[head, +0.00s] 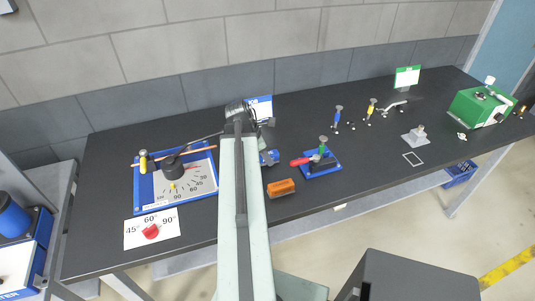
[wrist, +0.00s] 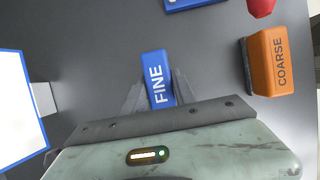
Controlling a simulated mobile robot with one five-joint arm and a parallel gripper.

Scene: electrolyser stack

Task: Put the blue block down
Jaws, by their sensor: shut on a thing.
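The blue block (wrist: 157,75), marked FINE, sits between the two grey fingers of my gripper (wrist: 159,88) in the wrist view. The fingers are shut on its sides, and its far end sticks out beyond them. In the head view part of the blue block (head: 268,158) shows just right of my arm, over the black bench (head: 350,195). My arm hides most of the gripper there. I cannot tell whether the block touches the bench top.
An orange block (head: 281,188), marked COARSE, lies close by on the right. A blue-based fixture with a red handle (head: 302,161) stands behind it. A blue-framed dial board (head: 205,180) lies to the left. Bare bench lies right of the orange block.

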